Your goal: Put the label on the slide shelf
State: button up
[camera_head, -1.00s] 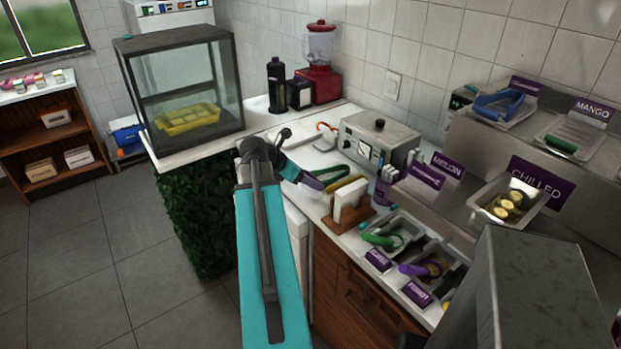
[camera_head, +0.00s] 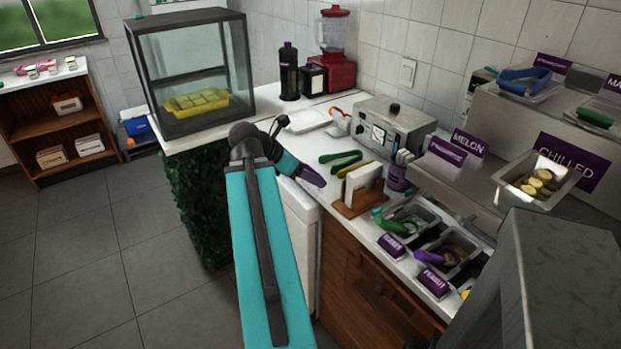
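My teal arm reaches up from the bottom centre and bends right over the white counter. At its end, my gripper (camera_head: 301,170) is small and its fingers are not distinct. A dark purple piece (camera_head: 313,177) shows at its tip and looks like a label, but I cannot tell whether it is gripped. Purple labels stand at the right: one reads MELON (camera_head: 468,143) and a larger one reads CHILLED (camera_head: 574,162). They are by the stepped steel shelf (camera_head: 480,188). I cannot tell which shelf is the slide shelf; a wooden shelf (camera_head: 38,128) stands at the far left.
Close to the gripper are green tongs (camera_head: 338,157), a napkin holder (camera_head: 361,190) and a grey appliance (camera_head: 390,128). Topping trays (camera_head: 408,219) line the counter's front. A glass case (camera_head: 191,72) stands at the left end. The floor (camera_head: 95,235) at left is clear.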

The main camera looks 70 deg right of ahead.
jog(key=shift+a+r+b, duration=0.2)
jog(key=shift+a+b, duration=2.4)
jog(key=shift+b, duration=2.45)
jog(key=w+a+f+n+t+h, duration=0.1)
jog(key=w+a+f+n+t, duration=0.15)
jog(key=w+a, duration=0.5)
jog(key=w+a+f+n+t, duration=0.1)
jog(key=w+a+f+n, duration=0.2)
jog(key=w, duration=0.8)
jog(key=w+a+f+n+t+h, duration=0.1)
jog(key=w+a+f+n+t, duration=0.15)
jog(key=w+a, duration=0.6)
jog(key=w+a+f+n+t+y, duration=0.1)
jog(key=w+a+f+n, duration=0.1)
jog(key=a, duration=0.8)
jog(key=w+a+f+n+t, duration=0.2)
jog(key=w+a+f, duration=0.2)
jog(key=w+a, duration=0.3)
jog(key=w+a+f+n+t+y, duration=0.1)
jog(key=w+a+f, duration=0.3)
jog(key=a, duration=1)
jog(key=shift+w+n+t+y, duration=0.3)
jog(key=shift+w+n, duration=0.35)
jog(key=shift+n, duration=0.05)
